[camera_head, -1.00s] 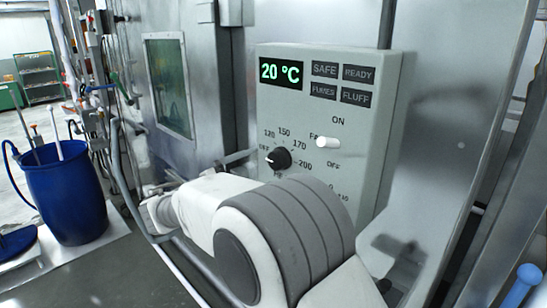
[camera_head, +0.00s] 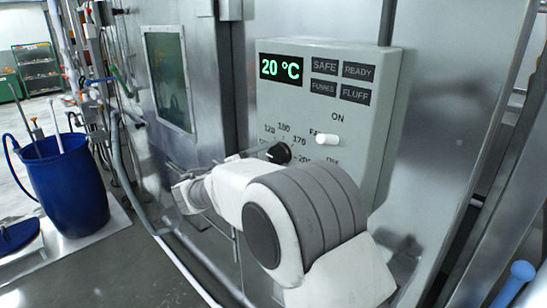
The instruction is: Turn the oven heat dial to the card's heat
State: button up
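The oven heat dial (camera_head: 278,152) is a black round knob on the grey control box (camera_head: 352,125). Numbers from 120 to 200 are printed around it; its OFF mark is covered and I cannot read its setting. The green display (camera_head: 281,69) reads 20 °C. My white and grey arm crosses in front of the box's lower part. Thin grey parts, seemingly my gripper's fingers (camera_head: 250,155), reach the dial's left side; I cannot tell whether they touch it or how far apart they are. No heat card is visible.
A white switch (camera_head: 327,140) sits right of the dial, between ON and OFF. Dark status labels (camera_head: 340,82) are above. A windowed metal door (camera_head: 169,82) stands left. A blue barrel (camera_head: 62,185) and pipes are further left. A blue-knobbed handle (camera_head: 522,272) is at lower right.

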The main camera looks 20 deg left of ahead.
jog(key=c, duration=0.6)
jog(key=shift+f+m+b, duration=0.25)
jog(key=shift+m+b, duration=0.05)
jog(key=shift+b, duration=0.7)
jog(key=m+b, duration=0.1)
jog(key=b, duration=0.1)
jog(key=shift+f+b, duration=0.1)
jog(key=shift+b, duration=0.25)
jog(key=m+b, duration=0.2)
jog(key=b, duration=0.3)
jog(key=shift+m+b, duration=0.4)
jog(key=m+b, duration=0.3)
jog(key=b, duration=0.2)
jog(key=shift+r+m+b, duration=0.25)
jog(key=shift+m+b, duration=0.35)
jog(key=shift+b, duration=0.15)
jog(key=shift+r, duration=0.1)
